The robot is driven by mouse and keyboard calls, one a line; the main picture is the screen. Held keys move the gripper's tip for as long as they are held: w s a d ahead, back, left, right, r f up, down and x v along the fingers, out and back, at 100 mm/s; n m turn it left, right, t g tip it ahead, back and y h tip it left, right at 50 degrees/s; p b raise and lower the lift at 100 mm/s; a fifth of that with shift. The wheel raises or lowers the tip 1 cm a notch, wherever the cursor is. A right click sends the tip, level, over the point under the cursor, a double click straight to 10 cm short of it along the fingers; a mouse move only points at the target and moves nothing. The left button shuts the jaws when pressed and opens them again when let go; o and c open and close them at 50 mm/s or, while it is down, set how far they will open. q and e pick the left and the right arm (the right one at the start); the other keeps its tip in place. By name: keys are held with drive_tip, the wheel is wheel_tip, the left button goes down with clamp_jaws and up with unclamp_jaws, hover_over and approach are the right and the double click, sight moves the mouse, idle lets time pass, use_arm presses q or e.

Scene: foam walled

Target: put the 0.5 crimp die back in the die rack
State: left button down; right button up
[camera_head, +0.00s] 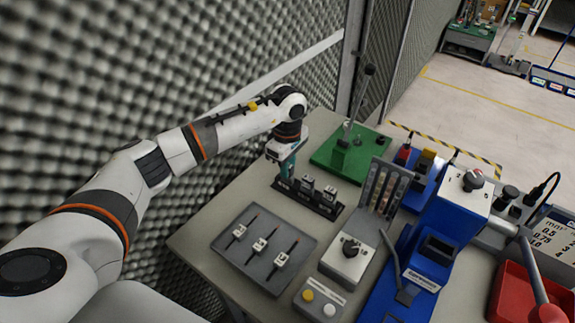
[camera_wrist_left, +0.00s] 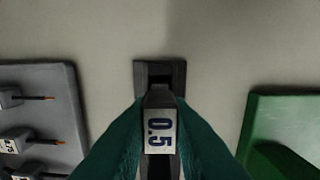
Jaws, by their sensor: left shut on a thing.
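My left gripper (camera_head: 288,170) has teal fingers shut on the 0.5 crimp die, pointing down at the left end of the black die rack (camera_head: 322,207). In the left wrist view the die (camera_wrist_left: 160,130) shows its 0.5 label between the fingers of the left gripper (camera_wrist_left: 160,145). The end of the rack (camera_wrist_left: 142,78), with a dark opening, lies just beyond the die. I cannot tell whether the die touches or enters it. My right gripper is not in view.
A grey tray (camera_head: 228,258) with three labelled pieces lies in front of the rack. A green plate (camera_head: 325,158) with a lever stands behind it. A blue press (camera_head: 455,215) and red bin (camera_head: 510,300) are right. The foam wall runs along the left.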

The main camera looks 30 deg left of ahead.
use_arm(q)
drive_tip(key=shift+f, duration=0.35)
drive_tip(key=c, duration=1.3)
unclamp_jaws()
drive_tip(key=shift+o, duration=0.2)
wheel_tip(320, 180, up, 12)
drive_tip(key=b, duration=0.3)
